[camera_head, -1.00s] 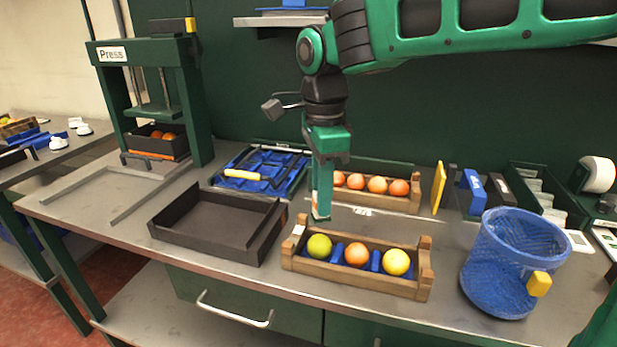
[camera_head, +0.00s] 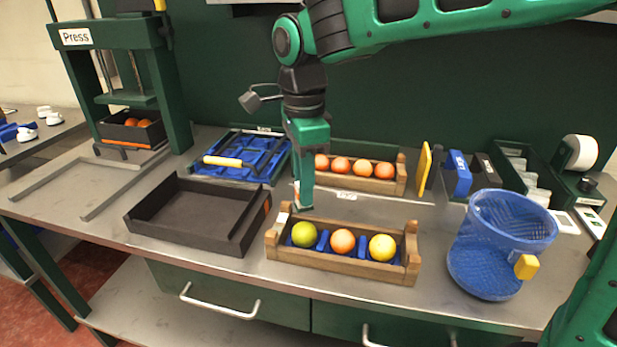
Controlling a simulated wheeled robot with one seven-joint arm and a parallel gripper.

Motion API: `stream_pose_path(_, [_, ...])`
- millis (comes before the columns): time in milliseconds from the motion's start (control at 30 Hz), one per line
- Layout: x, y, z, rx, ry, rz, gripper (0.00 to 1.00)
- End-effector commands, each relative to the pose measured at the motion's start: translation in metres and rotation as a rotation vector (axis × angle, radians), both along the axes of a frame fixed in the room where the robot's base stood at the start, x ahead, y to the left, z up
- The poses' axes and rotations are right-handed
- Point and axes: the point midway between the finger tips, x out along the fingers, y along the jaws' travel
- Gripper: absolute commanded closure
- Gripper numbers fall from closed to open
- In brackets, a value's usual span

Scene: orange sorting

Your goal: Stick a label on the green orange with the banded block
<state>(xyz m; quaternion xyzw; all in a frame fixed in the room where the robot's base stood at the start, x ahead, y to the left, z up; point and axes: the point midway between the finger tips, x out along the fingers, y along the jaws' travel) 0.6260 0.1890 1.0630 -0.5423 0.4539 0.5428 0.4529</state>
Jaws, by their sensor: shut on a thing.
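The green orange (camera_head: 304,234) sits in the left place of the small wooden crate (camera_head: 340,272), left of an orange one (camera_head: 342,242) and a yellow one (camera_head: 382,247). My gripper (camera_head: 303,203) points down just behind and above the green orange, near the crate's back left corner. It is shut on a small block (camera_head: 297,194), apparently the banded block. Only a pale and orange sliver shows at the fingertips; the fingers hide the rest. I see no clear contact with the green orange, and no label on its visible side.
A black tray (camera_head: 188,217) lies left of the crate. A blue mesh basket (camera_head: 497,245) stands right. Behind are a crate of several oranges (camera_head: 375,184), a blue rack (camera_head: 240,160), a yellow upright piece (camera_head: 424,170) and a blue block (camera_head: 459,173). The press (camera_head: 110,75) is far left.

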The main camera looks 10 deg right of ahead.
Motion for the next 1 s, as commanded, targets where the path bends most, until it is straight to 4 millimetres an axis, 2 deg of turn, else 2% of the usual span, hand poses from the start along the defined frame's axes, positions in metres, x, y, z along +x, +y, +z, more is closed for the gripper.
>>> stream_pose_path(300, [0.000,-0.001,-0.027,-0.001,0.002,-0.001,1.00])
stream_pose_path(500, [0.000,-0.001,-0.037,0.000,0.000,-0.001,1.00])
stream_pose_path(1000, [0.000,-0.001,-0.041,0.000,-0.001,-0.002,1.00])
